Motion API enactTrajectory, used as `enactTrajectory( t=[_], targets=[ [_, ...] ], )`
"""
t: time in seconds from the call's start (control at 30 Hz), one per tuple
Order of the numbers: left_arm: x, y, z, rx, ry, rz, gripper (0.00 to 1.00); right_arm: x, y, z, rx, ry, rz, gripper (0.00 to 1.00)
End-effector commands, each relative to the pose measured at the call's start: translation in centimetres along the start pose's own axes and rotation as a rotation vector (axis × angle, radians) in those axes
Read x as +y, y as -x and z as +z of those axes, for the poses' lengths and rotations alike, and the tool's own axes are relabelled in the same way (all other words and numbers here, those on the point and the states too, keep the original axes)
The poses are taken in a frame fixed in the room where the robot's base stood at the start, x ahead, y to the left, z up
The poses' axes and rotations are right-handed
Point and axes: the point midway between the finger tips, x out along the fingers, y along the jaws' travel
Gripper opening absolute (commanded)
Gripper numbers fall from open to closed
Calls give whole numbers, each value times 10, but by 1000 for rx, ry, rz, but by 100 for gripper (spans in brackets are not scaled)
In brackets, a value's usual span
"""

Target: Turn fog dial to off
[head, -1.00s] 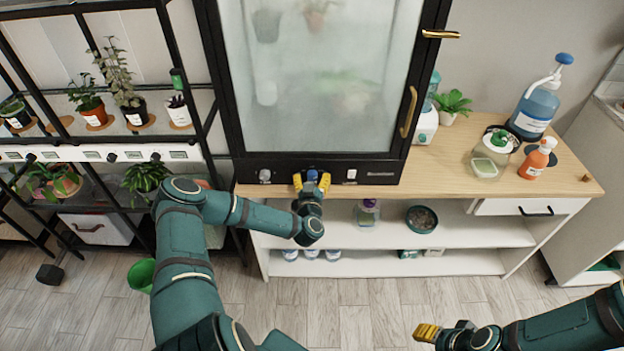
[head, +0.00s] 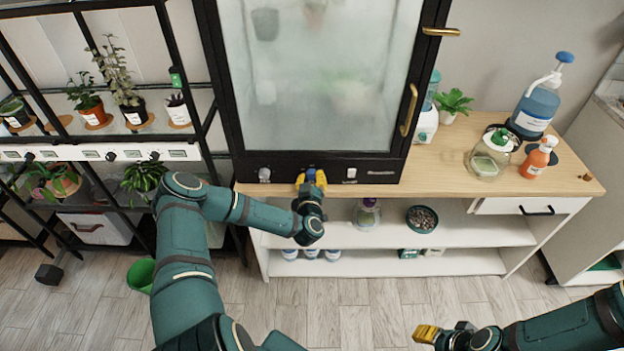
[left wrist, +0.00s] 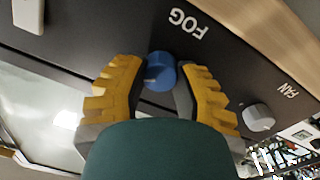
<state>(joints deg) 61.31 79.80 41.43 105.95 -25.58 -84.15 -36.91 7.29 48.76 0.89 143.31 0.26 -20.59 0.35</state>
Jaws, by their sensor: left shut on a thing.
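The fog dial is a round blue knob on the black front panel (head: 275,170) below the cabinet's glass door. In the left wrist view the blue fog dial (left wrist: 160,71) sits between my yellow fingertips, beside the upside-down FOG label (left wrist: 188,22). My left gripper (head: 311,179) is shut on the dial from the front; it also shows in the left wrist view (left wrist: 158,85). In the head view the gripper hides much of the dial. My right gripper (head: 427,333) is low at the right, away from everything; its opening is unclear.
A grey fan dial (left wrist: 259,117) is left of the fog dial in the head view, a white switch (head: 350,174) right of it. Fogged glass (head: 315,80) rises above. The wooden top (head: 445,170) is clear in front of the bottles.

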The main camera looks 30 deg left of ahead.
Motion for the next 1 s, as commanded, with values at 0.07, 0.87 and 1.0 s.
enactTrajectory(
  t=[0.07, 0.87, 1.0],
  targets=[
    [0, -1, -1, 10, 65, 1, 0, 1, -4, 1, -3, 1, 0, 47],
    [-2, -2, 0, 45, 825, 5, 0, 13, -34, 11, -20, 8, -2, 47],
    [-2, -2, 0, 51, 958, 6, 0, 15, -40, 10, -17, 8, -2, 47]
  ],
)
